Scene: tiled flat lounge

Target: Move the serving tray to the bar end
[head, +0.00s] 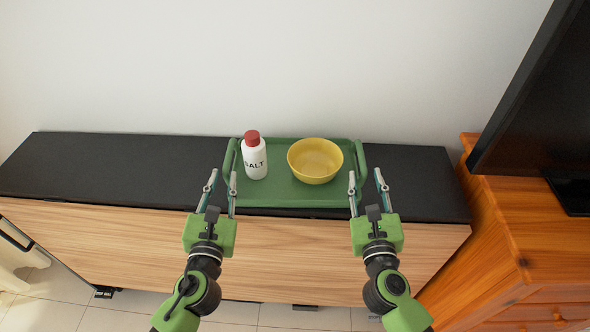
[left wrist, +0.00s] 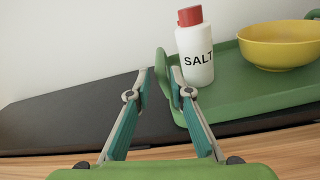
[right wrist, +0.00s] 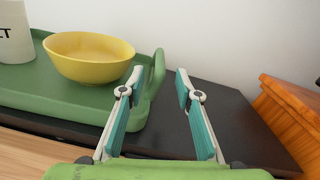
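The green serving tray (head: 270,193) lies on the black top of a low wooden cabinet. A white salt bottle with a red cap (head: 254,160) stands upright at its left side, and a yellow bowl (head: 315,161) sits on its right half. My left gripper (head: 220,174) is open at the tray's left handle (head: 229,156). In the left wrist view the tray edge (left wrist: 165,62) is by the right finger. My right gripper (head: 366,176) is open at the tray's right handle (head: 361,158); in the right wrist view that handle (right wrist: 158,72) shows between the fingers. Contact is unclear.
The black cabinet top (head: 110,170) is clear to the left of the tray, with a shorter clear stretch (head: 425,180) to the right. An orange wooden cabinet (head: 530,240) with a dark screen (head: 540,95) stands at the right. A white wall (head: 250,60) rises behind.

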